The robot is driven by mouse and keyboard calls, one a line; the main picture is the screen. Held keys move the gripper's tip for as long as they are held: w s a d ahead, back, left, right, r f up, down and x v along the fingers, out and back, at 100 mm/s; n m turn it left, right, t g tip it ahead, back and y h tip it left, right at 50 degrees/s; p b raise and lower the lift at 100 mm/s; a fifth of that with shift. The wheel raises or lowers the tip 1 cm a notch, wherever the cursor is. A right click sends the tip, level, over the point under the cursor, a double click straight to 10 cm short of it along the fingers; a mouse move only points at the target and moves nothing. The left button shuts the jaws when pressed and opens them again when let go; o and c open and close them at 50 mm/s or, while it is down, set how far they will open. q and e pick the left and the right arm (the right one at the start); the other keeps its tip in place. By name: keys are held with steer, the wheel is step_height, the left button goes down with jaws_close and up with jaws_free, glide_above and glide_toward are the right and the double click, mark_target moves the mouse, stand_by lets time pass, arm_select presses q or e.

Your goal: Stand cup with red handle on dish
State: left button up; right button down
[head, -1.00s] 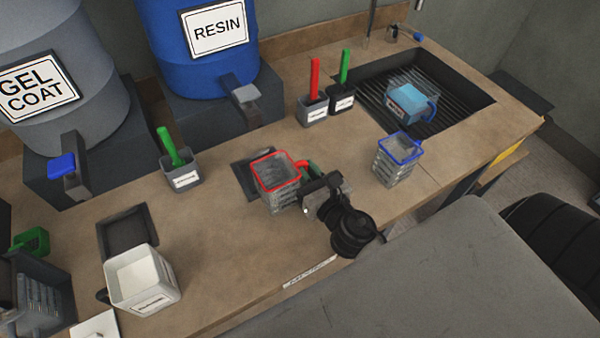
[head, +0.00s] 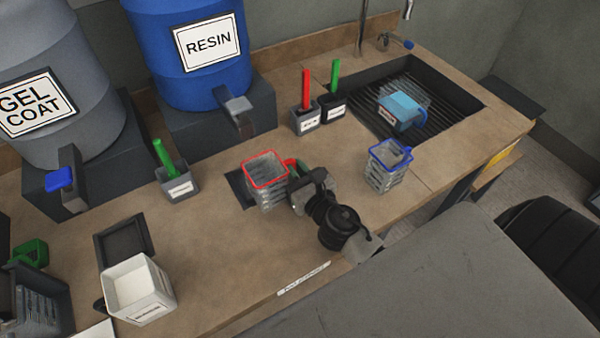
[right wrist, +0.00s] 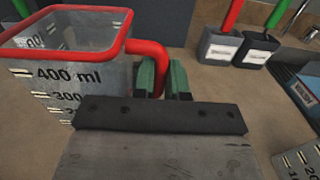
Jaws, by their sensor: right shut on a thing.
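The clear measuring cup with a red rim and red handle (head: 267,185) is upright at mid counter. It covers most of a dark square dish (head: 236,187), whose left part shows beside it. I cannot tell whether the cup's base touches the dish. My right gripper (head: 294,170) is shut on the red handle, at the cup's right side. In the right wrist view the red handle (right wrist: 150,50) passes between the greenish fingertips (right wrist: 163,80), and the cup (right wrist: 70,65) stands upright at left. My left gripper is not in view.
A blue-rimmed cup (head: 387,167) stands to the right. Pots with a red stick (head: 306,118) and green sticks (head: 333,105) (head: 176,185) are behind. A second dark dish (head: 124,238) and a white cup (head: 138,290) are at left.

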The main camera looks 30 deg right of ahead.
steer(key=shift+w, duration=1.5)
steer(key=shift+w+a+f+p, duration=0.15)
steer(key=shift+w+p, duration=0.15)
steer(key=shift+w, duration=1.8)
arm_select(q)
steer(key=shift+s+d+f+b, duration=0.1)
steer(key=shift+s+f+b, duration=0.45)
steer(key=shift+b, duration=0.3)
arm_select(e)
steer(key=shift+f, duration=0.95)
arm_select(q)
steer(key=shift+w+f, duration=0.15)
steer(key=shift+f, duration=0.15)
arm_select(e)
steer(key=shift+f, duration=0.25)
steer(key=c, duration=1.1)
jaws_free()
arm_select(q)
steer(key=shift+b, duration=0.3)
arm_select(e)
steer(key=s+b, duration=0.2)
steer(key=s, duration=0.7)
steer(key=shift+s+f, duration=0.15)
steer(key=shift+s, duration=0.05)
steer(key=shift+s+d, duration=0.2)
steer(key=shift+s, duration=0.5)
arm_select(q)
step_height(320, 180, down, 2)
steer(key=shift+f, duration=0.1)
